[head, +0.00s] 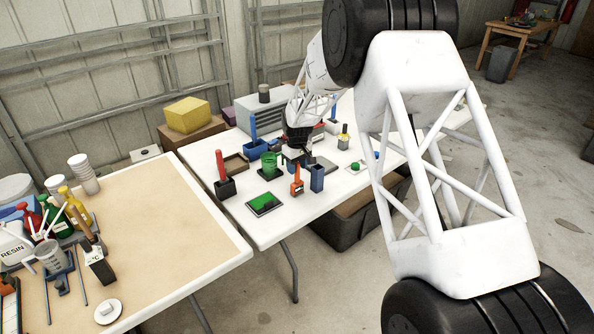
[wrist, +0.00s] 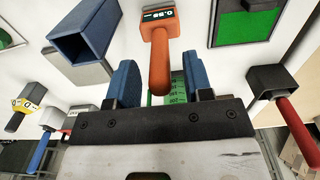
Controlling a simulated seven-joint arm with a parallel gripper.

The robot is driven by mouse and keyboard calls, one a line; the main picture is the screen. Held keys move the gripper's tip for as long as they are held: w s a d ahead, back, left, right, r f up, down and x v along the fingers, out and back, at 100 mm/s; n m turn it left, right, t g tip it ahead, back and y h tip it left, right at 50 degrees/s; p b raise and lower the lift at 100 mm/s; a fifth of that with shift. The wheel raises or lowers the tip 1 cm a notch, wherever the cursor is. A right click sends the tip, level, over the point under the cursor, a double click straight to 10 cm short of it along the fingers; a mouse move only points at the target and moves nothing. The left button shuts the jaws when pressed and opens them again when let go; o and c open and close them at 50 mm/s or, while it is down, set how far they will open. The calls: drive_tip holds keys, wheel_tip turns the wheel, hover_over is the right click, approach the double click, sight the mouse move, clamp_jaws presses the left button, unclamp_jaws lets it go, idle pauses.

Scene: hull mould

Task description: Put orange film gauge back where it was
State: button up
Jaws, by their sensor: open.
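The orange film gauge (head: 297,183) stands upright on the white table, with its handle up. In the wrist view the gauge (wrist: 159,24) shows a small display on its head, and its handle points toward my gripper (wrist: 160,68). My gripper is open, with one blue finger on each side of the handle in the picture. No contact with the handle shows, and I cannot tell how deep it sits between the fingers. In the head view my gripper (head: 293,158) is just behind the gauge.
A blue open holder (head: 317,179) stands right of the gauge. A red-handled tool (head: 220,166) stands in a black block further left. The table front is mostly clear.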

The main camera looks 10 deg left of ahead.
wheel_tip(320, 180, up, 10)
drive_tip(key=shift+r, duration=0.1)
idle(0.4)
idle(0.7)
drive_tip(key=shift+s+d+r, duration=0.2)
drive_tip(key=shift+d+r, duration=0.1)
drive_tip(key=shift+r, duration=0.05)
drive_tip(key=s+d+r+m, duration=0.2)
drive_tip(key=s+d+r, duration=0.4)
drive_tip(key=s, duration=0.2)
drive_tip(key=s+d+r+m+t, duration=0.1)
drive_tip(key=s+d+r, duration=0.5)
drive_tip(key=s, duration=0.3)
drive_tip(key=s+d+r+m, duration=0.2)
drive_tip(key=s+d+r, duration=0.4)
drive_tip(key=s, duration=0.2)
drive_tip(key=s+d+f+m, duration=0.1)
drive_tip(key=s+d, duration=0.2)
drive_tip(key=s, duration=0.7)
drive_tip(key=s+d+m+t, duration=0.1)
drive_tip(key=s+d, duration=0.2)
drive_tip(key=s, duration=0.7)
drive_tip(key=s+d+f+m, duration=0.1)
drive_tip(key=s+d+m, duration=0.1)
drive_tip(key=s, duration=0.9)
drive_tip(key=shift+d+f+t, duration=0.3)
drive_tip(key=shift+d+f, duration=0.05)
drive_tip(key=shift+d, duration=0.55)
